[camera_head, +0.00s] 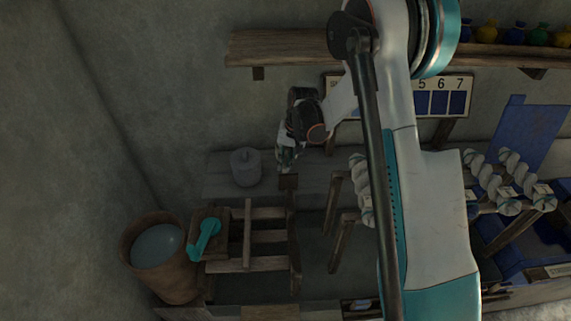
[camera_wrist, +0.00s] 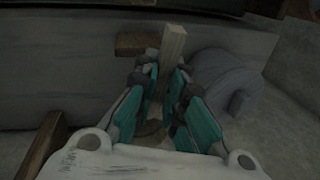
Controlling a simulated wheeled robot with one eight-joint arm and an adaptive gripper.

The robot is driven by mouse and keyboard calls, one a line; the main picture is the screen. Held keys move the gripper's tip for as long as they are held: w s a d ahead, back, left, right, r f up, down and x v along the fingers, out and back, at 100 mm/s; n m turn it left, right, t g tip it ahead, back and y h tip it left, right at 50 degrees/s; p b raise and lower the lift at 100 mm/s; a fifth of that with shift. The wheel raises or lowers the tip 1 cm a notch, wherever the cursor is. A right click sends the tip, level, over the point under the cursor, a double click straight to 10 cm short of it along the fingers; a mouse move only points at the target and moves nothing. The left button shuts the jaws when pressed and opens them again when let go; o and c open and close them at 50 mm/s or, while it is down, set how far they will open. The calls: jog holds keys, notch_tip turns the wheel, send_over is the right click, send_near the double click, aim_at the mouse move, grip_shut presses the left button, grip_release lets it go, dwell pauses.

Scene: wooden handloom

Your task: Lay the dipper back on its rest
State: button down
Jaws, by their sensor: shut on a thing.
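The handle points toward the top of that view; the dipper's bowl is not clearly visible. A small brown wooden block (camera_head: 288,182), possibly the rest, sits at the ledge's front edge just below my gripper. It also shows in the wrist view (camera_wrist: 135,44), left of the handle. I cannot tell whether they touch.
The grey pot (camera_head: 246,168) stands close on the left. White twisted skeins (camera_head: 518,175) are at right. A shelf (camera_head: 280,48) runs above.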

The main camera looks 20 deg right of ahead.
jog(key=shift+w+d+f+b, duration=0.1)
jog(key=shift+w+f+b, duration=0.35)
jog(key=shift+w+f, duration=0.35)
jog(key=shift+w+d+f+b, duration=0.15)
jog(key=shift+w+f+b, duration=0.3)
jog(key=shift+f, duration=0.55)
jog(key=shift+w+d+f+b, duration=0.1)
jog(key=shift+w+f+b, duration=0.3)
jog(key=shift+w+f, duration=0.4)
jog(key=shift+s+f, duration=0.15)
jog(key=c, duration=1.6)
grip_release()
